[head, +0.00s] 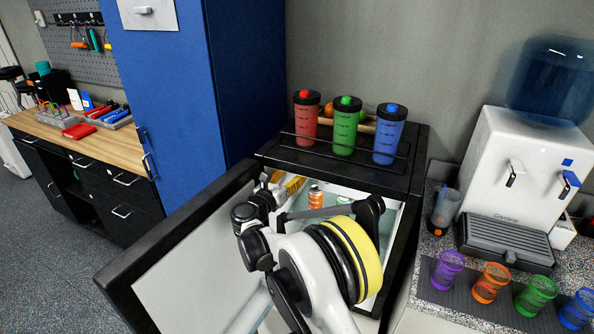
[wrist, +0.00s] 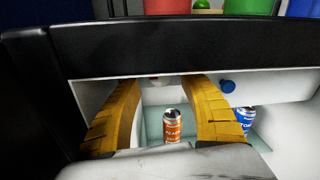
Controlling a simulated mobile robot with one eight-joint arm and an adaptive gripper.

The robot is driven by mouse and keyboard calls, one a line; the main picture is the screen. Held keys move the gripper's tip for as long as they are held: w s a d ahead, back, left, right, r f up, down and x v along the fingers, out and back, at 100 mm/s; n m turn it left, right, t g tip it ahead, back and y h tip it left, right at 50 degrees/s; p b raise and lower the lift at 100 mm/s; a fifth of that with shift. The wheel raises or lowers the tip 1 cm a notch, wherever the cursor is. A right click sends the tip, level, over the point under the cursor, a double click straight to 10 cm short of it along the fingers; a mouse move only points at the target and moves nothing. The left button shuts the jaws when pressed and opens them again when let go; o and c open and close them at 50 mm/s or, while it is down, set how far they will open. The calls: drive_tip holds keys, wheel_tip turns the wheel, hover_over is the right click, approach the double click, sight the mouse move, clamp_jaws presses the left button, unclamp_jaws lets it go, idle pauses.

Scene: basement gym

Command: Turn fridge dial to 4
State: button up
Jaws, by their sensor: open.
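The small black fridge (head: 420,165) stands open, its door (head: 190,235) swung out to the left. My gripper (head: 285,184) reaches into the upper left of the fridge. In the wrist view its yellow fingers (wrist: 163,84) are spread apart with nothing between them. A small pale and reddish part (wrist: 153,79) shows under the fridge's top edge, behind the gap between the fingertips. A blue knob-like piece (wrist: 227,86) sits on the white inner wall, right of the right finger. I cannot tell which is the dial, and no numbers are readable.
An orange can (wrist: 172,125) and a blue can (wrist: 245,118) stand inside the fridge. Several bottles, including a green one (head: 345,125), stand on its railed top. A blue locker (head: 165,90) is at left; a water dispenser (head: 535,160) and coloured cups (head: 490,283) are at right.

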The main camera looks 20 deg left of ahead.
drive_tip(key=shift+w+d, duration=0.2)
drive_tip(key=shift+w, duration=0.9)
clamp_jaws()
drive_tip(key=shift+m, duration=0.3)
drive_tip(key=shift+r+m+b, duration=0.1)
drive_tip(key=shift+m+b, duration=0.85)
drive_tip(key=shift+m, duration=1.75)
